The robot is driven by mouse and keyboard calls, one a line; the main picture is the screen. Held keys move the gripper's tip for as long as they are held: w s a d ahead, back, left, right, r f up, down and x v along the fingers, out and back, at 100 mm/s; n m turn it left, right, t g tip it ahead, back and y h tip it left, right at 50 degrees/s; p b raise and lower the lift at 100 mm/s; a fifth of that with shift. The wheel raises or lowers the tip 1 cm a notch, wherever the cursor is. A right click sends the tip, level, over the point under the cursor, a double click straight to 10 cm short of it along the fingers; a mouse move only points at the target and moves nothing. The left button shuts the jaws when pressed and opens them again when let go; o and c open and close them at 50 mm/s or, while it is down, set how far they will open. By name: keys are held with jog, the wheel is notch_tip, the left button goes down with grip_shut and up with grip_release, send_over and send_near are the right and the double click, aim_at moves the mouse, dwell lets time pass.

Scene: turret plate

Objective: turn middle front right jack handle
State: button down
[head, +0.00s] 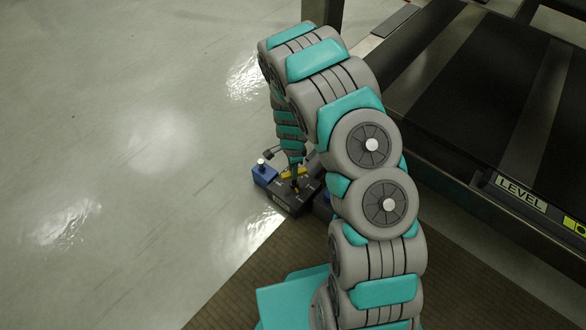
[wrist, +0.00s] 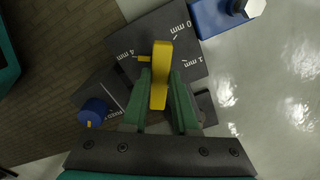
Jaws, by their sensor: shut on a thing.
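In the wrist view, a yellow handle (wrist: 161,62) stands over a dark plate (wrist: 192,62) with white marks such as 0 mm, 1 and 4 mm. A small yellow pointer on its left side is near the 4 mm mark. My gripper (wrist: 161,88) has one green finger on each side of the handle and is shut on it. In the head view, my gripper (head: 295,178) reaches down to the dark jack unit (head: 290,199), and my arm hides part of that area. Yellow shows there beside the gripper.
A blue block (head: 264,175) with a silver top stands left of the jack unit. A blue knob (wrist: 94,112) on a dark part lies left of the fingers in the wrist view. A dark platform frame labelled LEVEL (head: 521,193) fills the right. The pale floor (head: 120,150) is clear.

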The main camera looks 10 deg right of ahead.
dwell(0.3)
jog(key=c, duration=0.7)
grip_release()
jog(key=shift+r, duration=3.95)
